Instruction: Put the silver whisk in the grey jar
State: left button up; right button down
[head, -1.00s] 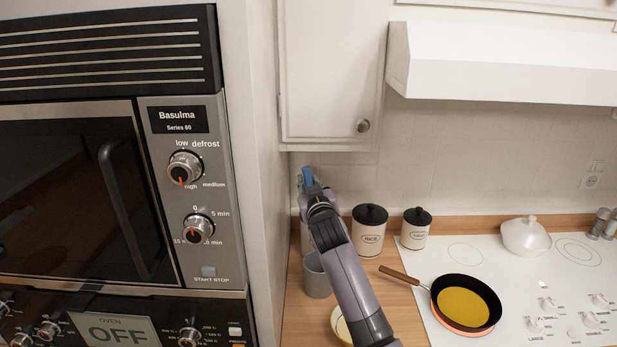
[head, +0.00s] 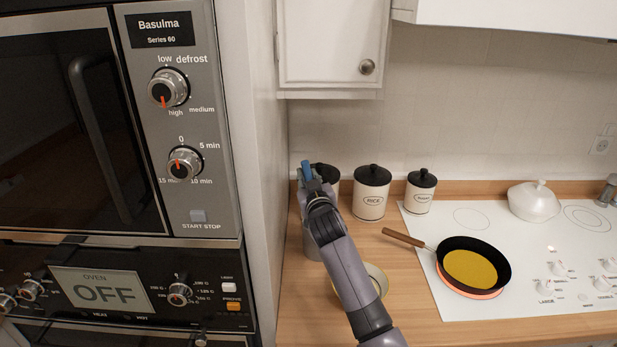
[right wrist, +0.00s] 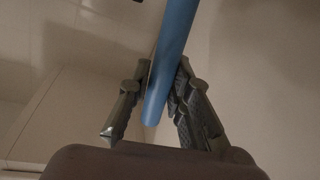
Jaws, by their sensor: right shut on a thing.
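My right gripper (head: 309,180) is shut on a blue handle (head: 307,170), which I take to be the whisk's; no silver wires show. The handle also shows in the right wrist view (right wrist: 172,62), slanting between the two fingers (right wrist: 158,88). The grey jar (head: 309,242) stands on the counter by the tall oven cabinet, partly hidden behind my right forearm. In the head view the gripper appears above the jar; I cannot tell whether the whisk is over its opening. My left gripper is not in view.
A black-lidded canister stands behind the gripper, with a RICE canister (head: 371,196) and a smaller one (head: 419,194) to its right. A cream bowl (head: 376,277) is partly behind my arm. A pan (head: 473,268) sits on the white cooktop (head: 540,245).

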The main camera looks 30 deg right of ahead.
notch_tip(320, 180, down, 2)
jog(key=shift+f+b, duration=0.2)
jog(key=shift+b, duration=0.5)
jog(key=shift+f+b, duration=0.55)
jog(key=shift+f, duration=0.1)
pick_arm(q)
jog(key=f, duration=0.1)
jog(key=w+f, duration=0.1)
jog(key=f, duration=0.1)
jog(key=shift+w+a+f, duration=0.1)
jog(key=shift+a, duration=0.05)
pick_arm(e)
jog(key=c, duration=1.4)
grip_release()
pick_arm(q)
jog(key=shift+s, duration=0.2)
